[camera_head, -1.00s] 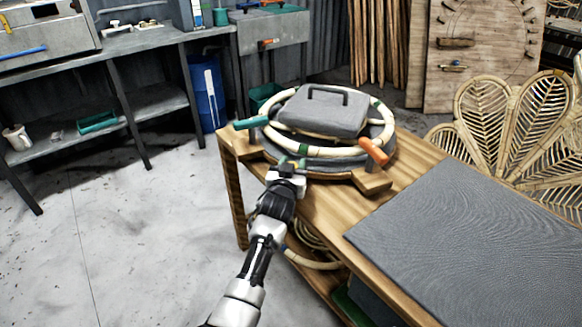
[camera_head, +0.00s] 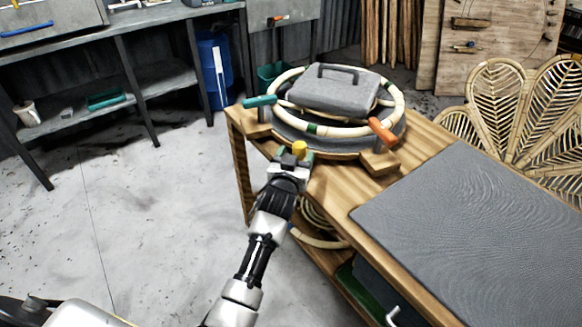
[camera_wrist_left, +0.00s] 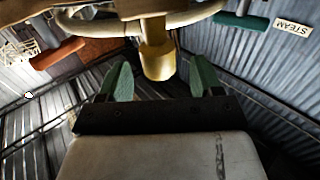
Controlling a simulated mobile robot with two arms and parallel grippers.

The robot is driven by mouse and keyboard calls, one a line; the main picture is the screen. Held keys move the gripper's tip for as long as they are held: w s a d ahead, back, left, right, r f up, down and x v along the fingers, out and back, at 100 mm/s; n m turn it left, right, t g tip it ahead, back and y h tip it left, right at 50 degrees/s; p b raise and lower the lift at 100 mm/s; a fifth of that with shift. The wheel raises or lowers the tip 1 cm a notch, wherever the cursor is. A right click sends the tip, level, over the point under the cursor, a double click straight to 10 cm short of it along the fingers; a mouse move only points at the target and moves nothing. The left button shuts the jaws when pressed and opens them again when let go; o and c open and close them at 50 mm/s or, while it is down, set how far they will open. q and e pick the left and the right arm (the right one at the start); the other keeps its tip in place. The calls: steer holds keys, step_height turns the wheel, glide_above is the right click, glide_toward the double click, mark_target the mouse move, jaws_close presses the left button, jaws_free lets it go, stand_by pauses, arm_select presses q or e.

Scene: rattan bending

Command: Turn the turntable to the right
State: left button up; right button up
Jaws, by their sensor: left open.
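The turntable (camera_head: 325,142) is a round grey disc on a wooden base at the far left end of the workbench. A pale rattan ring (camera_head: 397,100) lies on it around a grey block with a dark handle (camera_head: 322,92). A teal handle (camera_head: 260,101) sticks out at its left and an orange handle (camera_head: 382,131) at its right front. A yellow peg (camera_head: 299,149) stands at its front edge. My left gripper (camera_head: 294,155) is open at this peg. In the left wrist view the yellow peg (camera_wrist_left: 157,58) lies between the green fingertips (camera_wrist_left: 160,78), with gaps on both sides.
A grey mat (camera_head: 470,235) covers the right part of the wooden workbench (camera_head: 335,190). Rattan coils (camera_head: 318,215) sit on the shelf below. A woven rattan chair back (camera_head: 505,100) stands behind. Open floor (camera_head: 150,225) lies to the left.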

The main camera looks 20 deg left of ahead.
arm_select(q)
steer(key=s, duration=0.6)
steer(key=shift+d, duration=0.25)
